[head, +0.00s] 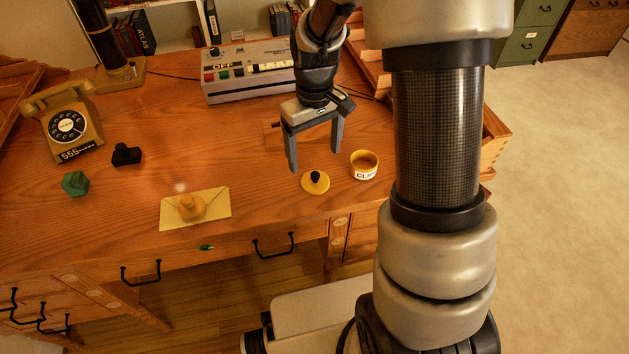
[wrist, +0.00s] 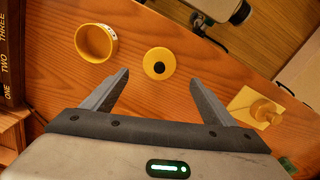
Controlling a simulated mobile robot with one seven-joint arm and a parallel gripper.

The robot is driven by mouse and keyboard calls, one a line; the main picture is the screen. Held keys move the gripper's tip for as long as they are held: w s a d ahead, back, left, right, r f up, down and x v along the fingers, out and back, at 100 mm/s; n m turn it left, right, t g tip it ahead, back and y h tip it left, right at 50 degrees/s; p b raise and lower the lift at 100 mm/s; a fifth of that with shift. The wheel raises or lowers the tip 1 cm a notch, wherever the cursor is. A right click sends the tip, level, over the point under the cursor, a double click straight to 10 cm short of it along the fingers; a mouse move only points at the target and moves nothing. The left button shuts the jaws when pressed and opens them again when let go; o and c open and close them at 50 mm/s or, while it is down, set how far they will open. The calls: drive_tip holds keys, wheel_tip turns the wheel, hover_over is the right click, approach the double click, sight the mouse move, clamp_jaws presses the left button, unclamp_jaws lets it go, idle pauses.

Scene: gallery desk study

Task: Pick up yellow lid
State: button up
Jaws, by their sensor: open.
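The yellow lid (head: 315,183) is a flat round disc with a black knob, lying on the wooden desk near its front edge. In the wrist view the lid (wrist: 159,64) lies beyond my fingertips, roughly centred between them. My gripper (head: 316,162) is open and empty, above the desk and slightly behind the lid in the head view; its two grey fingers (wrist: 160,82) are spread apart. A round yellow cup labelled CLIPS (head: 365,166) stands open just right of the lid in the head view; it also shows in the wrist view (wrist: 96,43).
A yellow envelope with a stamp-like object (head: 194,208) lies left of the lid. A green hexagonal object (head: 75,184), a black stamp (head: 126,154) and a telephone (head: 68,122) are farther left. A switch box (head: 262,72) stands behind. The desk around the lid is clear.

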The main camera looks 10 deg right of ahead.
sight(315, 174)
wheel_tip(315, 174, down, 8)
drive_tip(key=shift+s+f+b, duration=0.1)
drive_tip(key=shift+b, duration=0.75)
drive_tip(key=c, duration=1.1)
